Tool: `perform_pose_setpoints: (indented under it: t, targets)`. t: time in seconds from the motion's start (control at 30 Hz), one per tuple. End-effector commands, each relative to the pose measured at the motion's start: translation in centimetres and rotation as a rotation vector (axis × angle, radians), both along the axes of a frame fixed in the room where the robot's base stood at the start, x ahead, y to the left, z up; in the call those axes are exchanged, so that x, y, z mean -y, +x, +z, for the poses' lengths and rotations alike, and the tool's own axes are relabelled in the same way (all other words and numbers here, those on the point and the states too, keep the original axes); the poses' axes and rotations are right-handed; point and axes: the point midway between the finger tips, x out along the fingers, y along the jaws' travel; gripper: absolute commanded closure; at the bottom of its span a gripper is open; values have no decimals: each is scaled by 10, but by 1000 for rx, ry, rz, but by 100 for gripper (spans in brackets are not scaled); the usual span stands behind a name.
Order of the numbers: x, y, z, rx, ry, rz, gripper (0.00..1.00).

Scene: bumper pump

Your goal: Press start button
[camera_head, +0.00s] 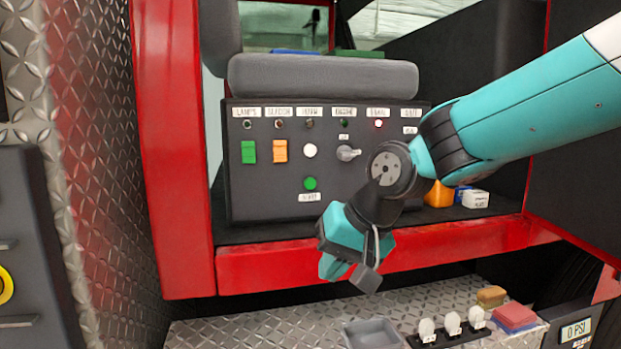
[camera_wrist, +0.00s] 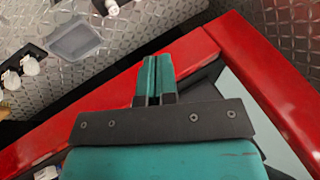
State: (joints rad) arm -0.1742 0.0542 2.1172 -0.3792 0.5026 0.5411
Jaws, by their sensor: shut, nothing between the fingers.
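The control panel (camera_head: 270,195) is a dark box with a row of labelled lamps along its top. A round green button (camera_head: 310,183) sits low on the panel, with a white label (camera_head: 310,197) just below it that appears to read START. My gripper (camera_head: 333,268) is below and slightly right of this button in the picture, apart from it, and points down in front of the red ledge. In the wrist view my gripper's teal fingers (camera_wrist: 158,63) are closed together and empty. The green button does not show in the wrist view.
A green switch (camera_head: 249,152), an orange switch (camera_head: 280,151), a white round button (camera_head: 310,151) and a grey knob (camera_head: 348,153) sit above. The red ledge (camera_head: 270,270) runs below the panel. A grey tray (camera_head: 372,335) and white knobs (camera_head: 452,323) lie lower.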

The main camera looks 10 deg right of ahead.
Motion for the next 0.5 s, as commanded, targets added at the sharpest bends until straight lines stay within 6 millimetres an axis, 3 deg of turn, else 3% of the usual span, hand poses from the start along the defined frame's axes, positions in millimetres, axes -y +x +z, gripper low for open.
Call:
perform_pose_setpoints:
  t: [0.03, 0.2, 0.33, 0.5]
  targets:
    - [4, 35, 11, 10, 38, -105, 100]
    - [22, 137, 29, 54, 199, -448, 100]
    - [37, 191, 36, 83, 309, -627, 100]
    - [48, 224, 39, 101, 390, -742, 100]
